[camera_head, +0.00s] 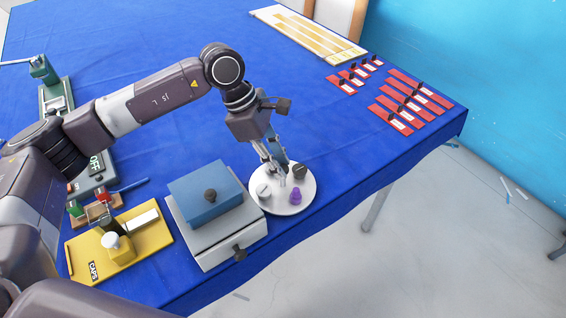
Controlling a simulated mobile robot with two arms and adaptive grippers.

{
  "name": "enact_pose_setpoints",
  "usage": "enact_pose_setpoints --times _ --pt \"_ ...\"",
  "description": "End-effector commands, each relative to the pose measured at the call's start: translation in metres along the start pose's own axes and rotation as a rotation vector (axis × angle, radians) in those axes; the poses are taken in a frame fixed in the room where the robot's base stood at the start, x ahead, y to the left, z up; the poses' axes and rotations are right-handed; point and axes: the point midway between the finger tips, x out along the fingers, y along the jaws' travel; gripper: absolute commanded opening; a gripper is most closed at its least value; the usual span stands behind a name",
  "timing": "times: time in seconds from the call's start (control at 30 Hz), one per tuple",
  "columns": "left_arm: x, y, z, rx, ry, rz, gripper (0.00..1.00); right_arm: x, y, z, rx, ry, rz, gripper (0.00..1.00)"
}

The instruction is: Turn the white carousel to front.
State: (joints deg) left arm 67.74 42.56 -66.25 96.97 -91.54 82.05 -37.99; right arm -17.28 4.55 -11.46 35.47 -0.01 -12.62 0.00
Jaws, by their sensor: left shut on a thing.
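The white carousel (283,204) is a round disc on the blue table, right of the grey box and near the table's front edge. On it stand a purple piece (295,194), a dark knob-like piece (300,171) and a whitish-grey piece (263,190). My left gripper (279,177) reaches down over the carousel from above, with its fingertips around the disc's middle. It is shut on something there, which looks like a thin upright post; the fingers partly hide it. My right gripper is not in view.
A grey box (215,235) with a blue lid (203,194) stands close left of the carousel. A yellow board (140,255) lies further left. Red cards (400,105) with black clips and a pale board (305,36) lie at the back right. The table's middle is clear.

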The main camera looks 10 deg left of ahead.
Motion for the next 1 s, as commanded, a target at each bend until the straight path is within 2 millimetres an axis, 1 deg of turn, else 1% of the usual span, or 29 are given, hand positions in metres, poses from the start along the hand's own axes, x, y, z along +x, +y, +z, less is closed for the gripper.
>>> enact_pose_setpoints --times 0.03,0.17,0.2,0.47,0.57,0.67,0.9,1.0 --pt "0.000 0.000 0.000 -0.001 0.000 0.001 0.24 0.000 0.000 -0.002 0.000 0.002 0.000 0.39" --pt "0.000 0.000 0.000 -0.002 0.000 0.001 0.39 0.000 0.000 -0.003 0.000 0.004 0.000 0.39" --pt "0.000 0.000 0.000 -0.002 0.000 0.001 0.40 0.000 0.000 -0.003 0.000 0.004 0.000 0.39" --pt "-0.001 0.000 0.000 -0.002 0.000 0.001 0.40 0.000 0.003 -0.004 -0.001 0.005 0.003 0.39" --pt "-0.007 0.001 0.000 -0.003 -0.001 0.002 0.40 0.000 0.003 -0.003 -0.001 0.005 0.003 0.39" --pt "-0.022 0.002 0.000 -0.003 -0.001 0.005 0.40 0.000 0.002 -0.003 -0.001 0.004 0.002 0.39" --pt "-0.074 0.002 0.000 -0.003 0.000 0.005 0.40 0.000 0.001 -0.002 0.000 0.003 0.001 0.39" --pt "-0.093 0.001 0.000 -0.002 -0.001 0.004 0.40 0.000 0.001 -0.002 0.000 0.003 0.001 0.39"
